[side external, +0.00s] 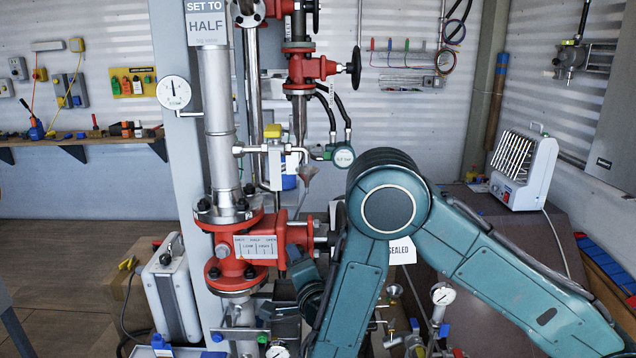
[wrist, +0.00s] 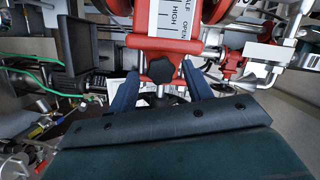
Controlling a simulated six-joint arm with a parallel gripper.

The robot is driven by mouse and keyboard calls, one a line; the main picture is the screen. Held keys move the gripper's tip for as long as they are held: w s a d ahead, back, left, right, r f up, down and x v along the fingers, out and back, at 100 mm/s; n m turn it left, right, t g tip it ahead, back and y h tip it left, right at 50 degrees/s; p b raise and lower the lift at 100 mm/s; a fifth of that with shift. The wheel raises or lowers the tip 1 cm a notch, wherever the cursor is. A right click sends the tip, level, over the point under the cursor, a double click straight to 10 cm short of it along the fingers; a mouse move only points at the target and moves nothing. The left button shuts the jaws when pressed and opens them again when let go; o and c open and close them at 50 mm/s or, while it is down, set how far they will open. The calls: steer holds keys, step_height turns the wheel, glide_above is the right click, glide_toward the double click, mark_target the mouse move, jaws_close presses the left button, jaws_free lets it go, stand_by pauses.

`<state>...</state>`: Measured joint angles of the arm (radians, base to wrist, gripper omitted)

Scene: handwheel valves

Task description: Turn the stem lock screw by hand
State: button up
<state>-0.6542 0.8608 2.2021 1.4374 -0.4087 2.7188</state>
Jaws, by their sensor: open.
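In the wrist view, the stem lock screw, a small black lobed knob (wrist: 161,71), sits on the red yoke (wrist: 140,42) of the valve. My gripper (wrist: 161,75) is open, with one blue finger on each side of the knob and visible gaps between. I cannot tell how far the fingertips reach along it. A white scale plate (wrist: 172,22) marked with positions is just above the knob. In the side view, the red valve (side external: 240,250) carries the same scale plate (side external: 256,247). There my arm hides the knob and most of my gripper.
A sign (side external: 207,24) reading "SET TO HALF" hangs above the valve. A silver pipe (wrist: 290,45) and a red fitting (wrist: 232,62) are close on the right in the wrist view. A grey case (side external: 172,292) stands left of the valve. Gauges (side external: 442,294) and small fittings crowd below.

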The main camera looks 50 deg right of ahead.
steer(key=shift+w+d, duration=0.1)
stand_by(0.3)
steer(key=shift+w+d, duration=0.6)
steer(key=shift+c, duration=0.2)
steer(key=c, duration=0.7)
steer(key=shift+c, duration=0.2)
